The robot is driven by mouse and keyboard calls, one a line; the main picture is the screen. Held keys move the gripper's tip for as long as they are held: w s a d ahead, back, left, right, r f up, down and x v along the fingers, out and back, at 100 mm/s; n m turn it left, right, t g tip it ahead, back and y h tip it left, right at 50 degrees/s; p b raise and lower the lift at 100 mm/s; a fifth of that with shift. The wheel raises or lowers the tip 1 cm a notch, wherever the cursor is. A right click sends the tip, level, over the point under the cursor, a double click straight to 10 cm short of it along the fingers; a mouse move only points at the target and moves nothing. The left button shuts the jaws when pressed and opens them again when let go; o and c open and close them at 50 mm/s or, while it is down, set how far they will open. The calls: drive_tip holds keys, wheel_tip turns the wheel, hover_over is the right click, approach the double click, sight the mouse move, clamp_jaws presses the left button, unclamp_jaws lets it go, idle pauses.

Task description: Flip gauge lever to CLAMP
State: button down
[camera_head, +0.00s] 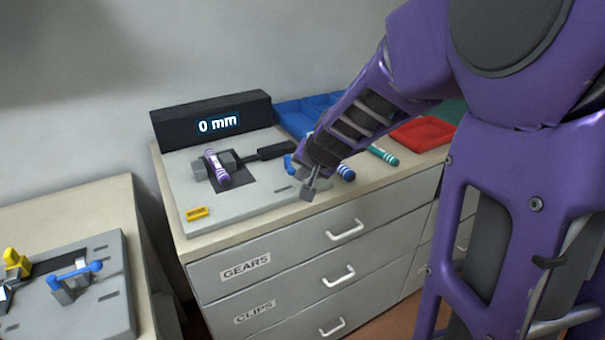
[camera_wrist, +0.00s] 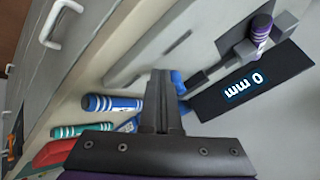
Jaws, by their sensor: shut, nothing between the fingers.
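The gauge is a light grey plate (camera_head: 235,207) on the cabinet top, with a black display (camera_head: 216,122) reading 0 mm. A purple-and-white cartridge (camera_head: 216,167) lies between its grey blocks; it also shows in the wrist view (camera_wrist: 261,30). The blue lever (camera_head: 289,164) is at the plate's right side, partly hidden by my arm. In the wrist view the blue lever (camera_wrist: 178,82) shows just behind my fingers. My gripper (camera_head: 309,193) is shut and empty, by the plate's front right corner. Contact with the lever cannot be told. No CLAMP mark is legible.
A blue-and-white cartridge (camera_wrist: 112,103) and a teal one (camera_head: 383,155) lie right of the gauge. Blue bins (camera_head: 300,113) and a red tray (camera_head: 424,132) stand behind. A yellow piece (camera_head: 197,213) is at the plate's front left. Another fixture (camera_head: 105,310) stands on the left table.

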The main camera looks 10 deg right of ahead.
drive_tip(key=shift+a, duration=0.6)
drive_tip(key=shift+d, duration=0.1)
drive_tip(key=shift+w, duration=0.1)
drive_tip(key=shift+w+d, duration=0.3)
drive_tip(key=shift+w, duration=0.3)
